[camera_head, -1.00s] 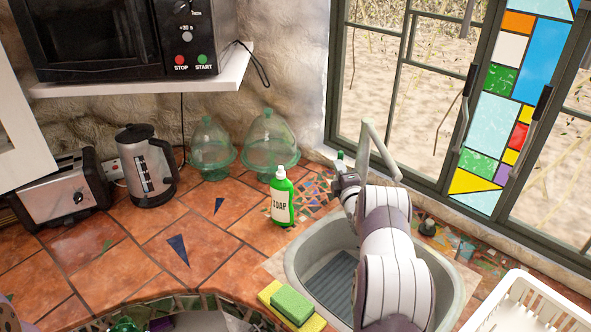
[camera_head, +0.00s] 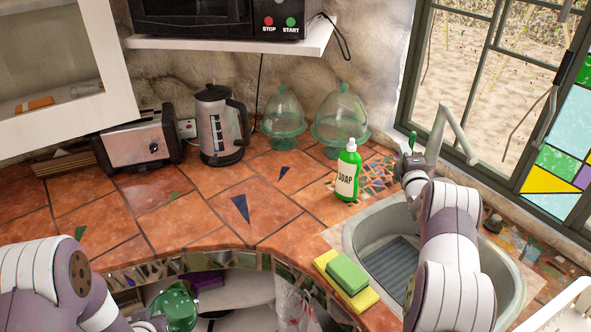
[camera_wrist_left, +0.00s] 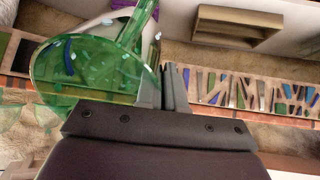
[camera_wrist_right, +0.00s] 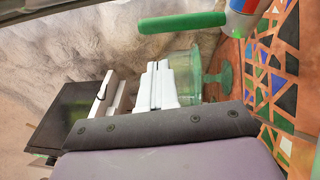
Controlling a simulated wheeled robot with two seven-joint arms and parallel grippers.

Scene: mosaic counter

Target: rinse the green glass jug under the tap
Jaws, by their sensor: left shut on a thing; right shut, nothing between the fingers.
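The green glass jug (camera_head: 175,305) is at the bottom left of the head view, below the counter's front edge. It also fills the upper left of the left wrist view (camera_wrist_left: 95,72). My left gripper (camera_wrist_left: 168,88) is shut on it; the exact grip is partly hidden. The grey tap (camera_head: 456,130) stands behind the sink, and I see no water from it. My right gripper (camera_head: 411,162) is shut and empty near the tap, beside an upright green lever (camera_head: 412,140). The lever shows as a green bar in the right wrist view (camera_wrist_right: 182,22); contact is unclear.
The sink (camera_head: 356,236) lies under my right arm. A green soap bottle (camera_head: 347,176) and a sponge (camera_head: 347,273) are left of it. A kettle (camera_head: 218,130), toaster (camera_head: 137,143) and glass domes (camera_head: 341,119) stand further back. The counter's middle is mostly clear.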

